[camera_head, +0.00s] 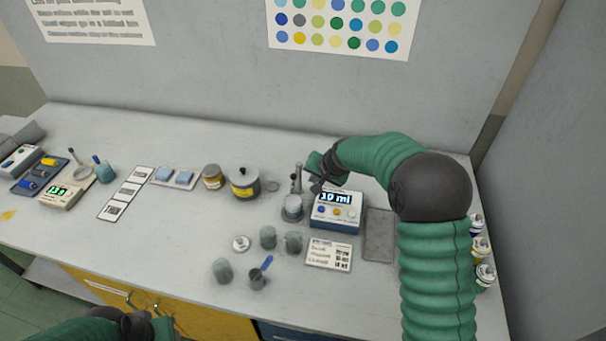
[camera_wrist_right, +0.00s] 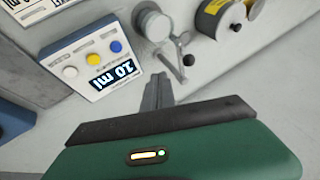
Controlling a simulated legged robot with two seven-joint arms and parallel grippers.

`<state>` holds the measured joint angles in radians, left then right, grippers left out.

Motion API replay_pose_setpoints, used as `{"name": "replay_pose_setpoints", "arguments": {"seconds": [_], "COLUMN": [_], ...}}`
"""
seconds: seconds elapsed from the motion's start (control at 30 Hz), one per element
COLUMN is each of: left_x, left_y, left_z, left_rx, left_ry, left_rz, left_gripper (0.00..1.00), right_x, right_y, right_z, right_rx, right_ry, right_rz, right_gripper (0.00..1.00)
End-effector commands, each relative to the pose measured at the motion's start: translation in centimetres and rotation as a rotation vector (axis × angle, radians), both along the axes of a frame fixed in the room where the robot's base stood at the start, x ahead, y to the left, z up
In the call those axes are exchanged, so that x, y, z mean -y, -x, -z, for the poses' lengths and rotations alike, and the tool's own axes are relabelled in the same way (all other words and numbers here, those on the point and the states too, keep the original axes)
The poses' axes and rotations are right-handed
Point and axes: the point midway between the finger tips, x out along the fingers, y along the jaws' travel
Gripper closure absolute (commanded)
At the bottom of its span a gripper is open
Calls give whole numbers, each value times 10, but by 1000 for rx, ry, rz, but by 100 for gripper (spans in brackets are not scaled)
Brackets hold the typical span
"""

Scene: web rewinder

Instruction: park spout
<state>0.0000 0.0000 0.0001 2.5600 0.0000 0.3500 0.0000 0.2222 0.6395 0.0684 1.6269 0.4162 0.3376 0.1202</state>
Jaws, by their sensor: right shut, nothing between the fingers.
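The dispenser (camera_head: 337,211) is a white and blue box with a display reading "10 ml" and three buttons; it also shows in the wrist view (camera_wrist_right: 95,62). Beside it on the left stands a grey round post (camera_head: 292,207) with a thin upright metal spout (camera_head: 297,180). In the wrist view the spout (camera_wrist_right: 180,42) is a thin arm with a dark knob, next to the round metal post (camera_wrist_right: 152,24). My right gripper (camera_wrist_right: 158,92) is shut and empty, close to the knob with a small gap. My left gripper (camera_head: 135,325) is at the bottom left, its fingers unclear.
A grey pot with a yellow label (camera_head: 244,184) and a jar (camera_head: 212,177) stand left of the spout. Several grey-green cups (camera_head: 222,270) stand in front. A printed card (camera_head: 329,254) and a grey pad (camera_head: 379,235) lie by the dispenser. Cans (camera_head: 485,274) line the right edge.

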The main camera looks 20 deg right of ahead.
Motion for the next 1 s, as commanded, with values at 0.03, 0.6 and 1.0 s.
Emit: {"name": "replay_pose_setpoints", "arguments": {"seconds": [0.03, 0.6, 1.0], "left_x": [0, 0, 0], "left_y": [0, 0, 0], "left_z": [-6, -12, -40], "left_rx": [0, 0, 0], "left_ry": [0, 0, 0], "left_rz": [0, 0, 0], "left_gripper": [64, 64, 64], "right_x": [-10, -29, -40], "right_y": [-7, -25, -27], "right_z": [-1, 6, 0], "right_rx": [-1, 0, -2], "right_ry": [-1, 0, 2], "right_rz": [-5, 0, 84], "right_gripper": [100, 100, 100]}}
